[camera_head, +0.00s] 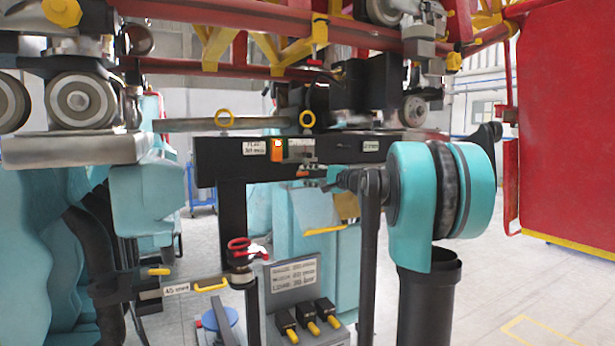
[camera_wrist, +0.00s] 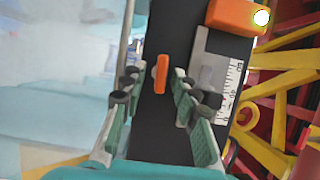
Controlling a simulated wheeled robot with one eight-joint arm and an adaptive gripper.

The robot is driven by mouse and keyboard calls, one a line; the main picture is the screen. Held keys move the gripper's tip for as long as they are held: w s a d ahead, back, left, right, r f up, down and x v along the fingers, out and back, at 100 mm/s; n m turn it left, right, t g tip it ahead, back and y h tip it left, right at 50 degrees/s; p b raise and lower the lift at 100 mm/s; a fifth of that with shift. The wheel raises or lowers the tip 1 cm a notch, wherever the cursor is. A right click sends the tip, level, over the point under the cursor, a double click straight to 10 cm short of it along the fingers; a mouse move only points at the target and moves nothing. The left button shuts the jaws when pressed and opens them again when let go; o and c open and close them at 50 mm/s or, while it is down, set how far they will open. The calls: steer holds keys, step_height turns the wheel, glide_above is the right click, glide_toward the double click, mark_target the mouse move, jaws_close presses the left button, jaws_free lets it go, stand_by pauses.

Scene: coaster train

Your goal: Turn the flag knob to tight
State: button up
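A small orange flag-shaped knob (camera_wrist: 161,73) stands out from a black beam (camera_wrist: 160,130) in the wrist view. It looks like the flag knob. My gripper (camera_wrist: 156,88) is open, with one green, black-tipped finger on each side of the knob. Gaps show between the knob and both fingers. Whether the fingertips reach as deep as the knob is hard to tell. In the head view my teal arm reaches the same black beam (camera_head: 226,163) from the right. There my gripper (camera_head: 308,181) is small, and the knob is hard to make out beside it.
An orange box (camera_wrist: 232,17) with a bright round light sits on the beam; it also shows in the head view (camera_head: 277,150). A metal bracket (camera_wrist: 202,65) and a scale strip (camera_wrist: 230,85) lie right of the fingers. A red valve wheel (camera_head: 238,244) stands lower left.

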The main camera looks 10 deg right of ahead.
steer(key=v, duration=0.8)
steer(key=shift+o, duration=0.5)
